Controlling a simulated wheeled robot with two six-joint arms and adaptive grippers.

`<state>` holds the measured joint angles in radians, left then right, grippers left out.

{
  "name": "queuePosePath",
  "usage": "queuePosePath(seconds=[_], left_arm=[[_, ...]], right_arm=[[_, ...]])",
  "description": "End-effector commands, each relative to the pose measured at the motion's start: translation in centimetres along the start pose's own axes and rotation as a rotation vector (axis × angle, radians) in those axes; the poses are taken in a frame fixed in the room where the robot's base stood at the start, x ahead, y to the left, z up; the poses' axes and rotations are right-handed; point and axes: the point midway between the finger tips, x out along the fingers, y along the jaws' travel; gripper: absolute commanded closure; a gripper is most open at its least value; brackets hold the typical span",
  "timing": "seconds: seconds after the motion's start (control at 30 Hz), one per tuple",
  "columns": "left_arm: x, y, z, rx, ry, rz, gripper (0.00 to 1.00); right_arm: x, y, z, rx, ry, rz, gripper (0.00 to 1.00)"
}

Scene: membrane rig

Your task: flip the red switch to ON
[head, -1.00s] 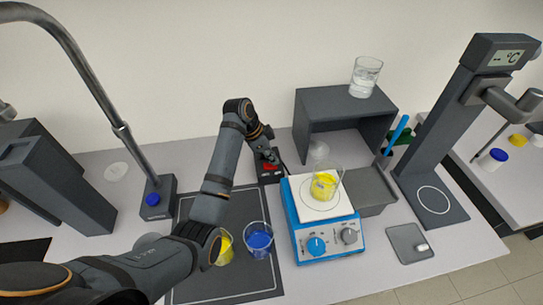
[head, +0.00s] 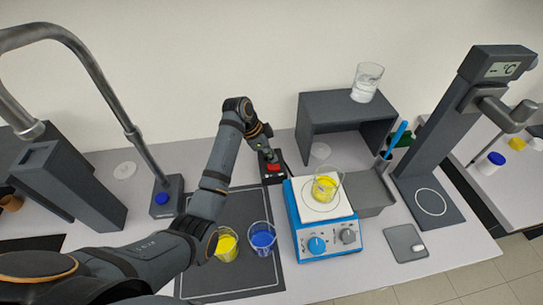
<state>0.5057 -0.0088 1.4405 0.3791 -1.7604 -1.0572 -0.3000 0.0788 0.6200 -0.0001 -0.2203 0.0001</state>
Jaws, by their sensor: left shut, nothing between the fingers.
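The red switch (head: 273,169) sits on a small dark box (head: 272,180) behind the left rear corner of the blue hotplate stirrer (head: 323,224). My left gripper (head: 265,153) is shut and empty, its fingertips pointing down at the red switch from just behind it. I cannot tell whether the tips touch the switch. The switch's ON or OFF position is too small to read. On the stirrer's white top stands a glass beaker (head: 326,187) with yellow contents. My right gripper is not in view.
A beaker of yellow (head: 226,246) and one of blue (head: 263,240) stand on the dark mat (head: 220,285), close to my left arm. A grey shelf (head: 338,108) carries a clear beaker (head: 366,82). A tap stands left, a tall stand with a display (head: 505,68) right.

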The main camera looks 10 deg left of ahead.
Motion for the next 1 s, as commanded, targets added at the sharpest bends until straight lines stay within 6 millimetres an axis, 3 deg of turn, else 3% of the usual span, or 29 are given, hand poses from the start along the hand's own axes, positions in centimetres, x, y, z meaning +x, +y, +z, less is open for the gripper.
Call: queuePosePath(seconds=[0.03, 0.07, 0.13, 0.3, 0.4, 0.5, 1.0], left_arm=[[-2.2, -0.2, -1.1, -0.002, 0.001, -0.002, 1.0], [-2.9, -0.3, -1.4, -0.004, 0.001, -0.003, 1.0], [-3.0, -0.5, -1.5, -0.001, 0.003, -0.008, 1.0], [-6.7, -0.4, -3.0, -0.001, 0.003, -0.007, 1.0], [-8.5, -0.4, -3.6, -0.002, 0.002, -0.007, 1.0], [-10.2, -0.3, -4.3, -0.004, 0.0, -0.004, 1.0], [-10.9, -0.3, -4.6, -0.004, 0.0, -0.002, 1.0]], right_arm=[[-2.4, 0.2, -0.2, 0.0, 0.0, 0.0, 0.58], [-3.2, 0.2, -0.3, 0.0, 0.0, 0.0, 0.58], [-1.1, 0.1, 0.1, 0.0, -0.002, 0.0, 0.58], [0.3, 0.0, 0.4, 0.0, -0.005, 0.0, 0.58], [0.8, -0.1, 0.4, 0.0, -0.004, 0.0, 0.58], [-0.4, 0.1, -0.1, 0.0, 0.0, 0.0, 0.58], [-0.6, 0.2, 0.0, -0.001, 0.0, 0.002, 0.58]])
